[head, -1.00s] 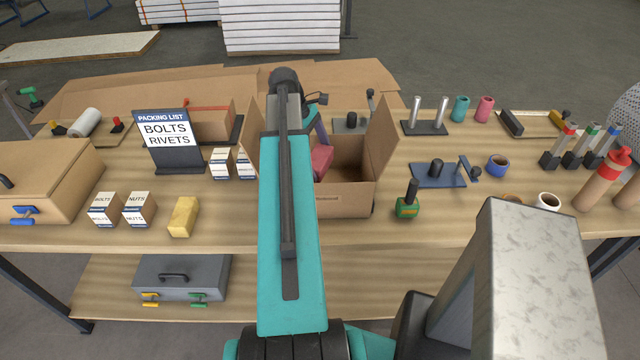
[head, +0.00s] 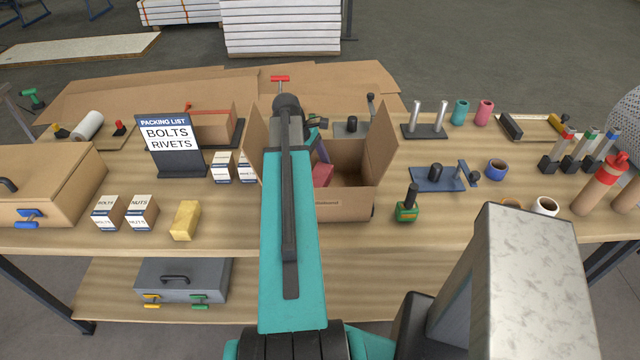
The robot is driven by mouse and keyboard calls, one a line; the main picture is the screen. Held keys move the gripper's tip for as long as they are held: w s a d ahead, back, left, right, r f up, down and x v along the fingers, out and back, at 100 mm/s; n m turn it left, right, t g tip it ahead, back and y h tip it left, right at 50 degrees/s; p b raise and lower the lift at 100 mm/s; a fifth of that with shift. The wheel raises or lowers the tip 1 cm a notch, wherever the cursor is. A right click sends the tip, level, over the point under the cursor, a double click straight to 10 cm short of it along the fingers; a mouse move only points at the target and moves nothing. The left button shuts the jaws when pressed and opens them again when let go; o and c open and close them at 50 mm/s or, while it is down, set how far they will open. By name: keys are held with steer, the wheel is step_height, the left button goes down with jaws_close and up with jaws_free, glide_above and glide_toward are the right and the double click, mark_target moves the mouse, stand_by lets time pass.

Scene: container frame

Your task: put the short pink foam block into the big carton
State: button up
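The big carton (head: 345,205) stands open on the bench, with flaps raised at its left and right sides. The pink foam block (head: 322,175) is within the carton's opening at the left, partly hidden by my arm. I cannot tell whether it touches the carton floor. My gripper (head: 320,150) reaches down over the left part of the carton, just above the block. Its fingertips are mostly hidden behind my arm, so its grip on the block does not show clearly.
A packing list sign (head: 168,140) and small bolt and nut boxes (head: 140,212) stand left of the carton. A yellow block (head: 185,220) lies near the front edge. A green-based stamp (head: 407,208) and a blue fixture (head: 437,178) stand to the right.

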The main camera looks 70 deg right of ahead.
steer(key=shift+f+p, duration=0.5)
steer(key=shift+f, duration=1.35)
steer(key=shift+f, duration=0.1)
steer(key=o, duration=0.8)
steer(key=b+v, duration=0.3)
steer(key=v, duration=0.9)
steer(key=shift+b, duration=0.35)
